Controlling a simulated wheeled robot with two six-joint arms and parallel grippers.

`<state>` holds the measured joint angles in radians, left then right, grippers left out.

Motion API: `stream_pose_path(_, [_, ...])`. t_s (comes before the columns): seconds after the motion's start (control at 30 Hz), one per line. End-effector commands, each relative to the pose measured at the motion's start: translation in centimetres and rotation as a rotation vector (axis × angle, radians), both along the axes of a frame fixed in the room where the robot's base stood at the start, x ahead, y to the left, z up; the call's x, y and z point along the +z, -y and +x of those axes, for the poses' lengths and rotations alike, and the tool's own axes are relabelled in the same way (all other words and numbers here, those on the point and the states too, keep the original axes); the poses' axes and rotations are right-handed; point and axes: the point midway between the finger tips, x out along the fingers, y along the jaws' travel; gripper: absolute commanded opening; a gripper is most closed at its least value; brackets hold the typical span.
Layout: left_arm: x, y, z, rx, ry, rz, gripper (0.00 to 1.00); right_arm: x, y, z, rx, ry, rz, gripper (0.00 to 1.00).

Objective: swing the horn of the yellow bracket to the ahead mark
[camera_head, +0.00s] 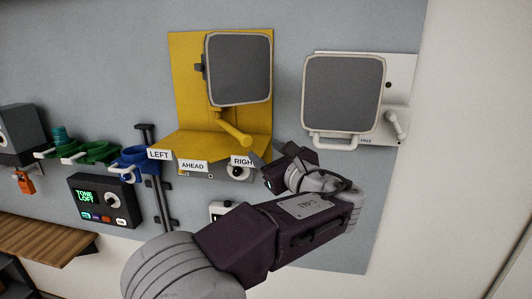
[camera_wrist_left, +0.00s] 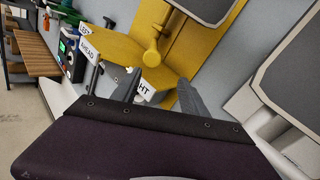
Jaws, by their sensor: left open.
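The yellow bracket (camera_head: 188,95) is fixed to the wall panel, with a shelf carrying LEFT, AHEAD (camera_head: 193,166) and RIGHT (camera_head: 242,161) labels on its front edge. Its horn (camera_head: 238,70) has a square dark grey face with a pale rim. A yellow lever (camera_head: 232,130) slants down from under the horn, its round end near the RIGHT label. My left gripper (camera_head: 264,158) is open beside the RIGHT label, below and right of the lever end. In the left wrist view the yellow lever (camera_wrist_left: 152,55) stands just beyond the open fingers (camera_wrist_left: 159,80), not between them.
A second, white-framed horn (camera_head: 344,95) with a pale handle is mounted to the right. Green and blue holders (camera_head: 92,153), a dark tone box (camera_head: 105,200) and a vertical dark rail are on the left. A wooden shelf (camera_head: 40,240) sticks out at lower left.

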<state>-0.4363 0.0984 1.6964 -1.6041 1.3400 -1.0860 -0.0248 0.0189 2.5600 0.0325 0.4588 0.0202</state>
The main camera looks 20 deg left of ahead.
Motion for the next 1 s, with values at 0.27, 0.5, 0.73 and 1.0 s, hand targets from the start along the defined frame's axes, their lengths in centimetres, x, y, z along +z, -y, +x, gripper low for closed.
stream_pose_path(0.27, [-0.2,0.6,-0.3,-0.004,0.001,0.0,0.52,-0.5,0.0,0.0,0.0,0.0,0.0,0.36])
stream_pose_path(0.5, [-0.4,4.7,-3.4,-0.007,0.001,-0.002,0.52,-2.7,0.0,0.0,0.0,0.0,0.0,0.36])
stream_pose_path(0.73, [0.0,6.9,-5.3,-0.001,-0.001,-0.001,0.52,-3.3,0.0,0.0,0.0,0.0,0.0,0.36])
stream_pose_path(1.0, [0.1,7.0,-5.4,0.001,-0.002,0.0,0.52,-3.3,0.0,0.0,0.0,0.0,0.0,0.36])
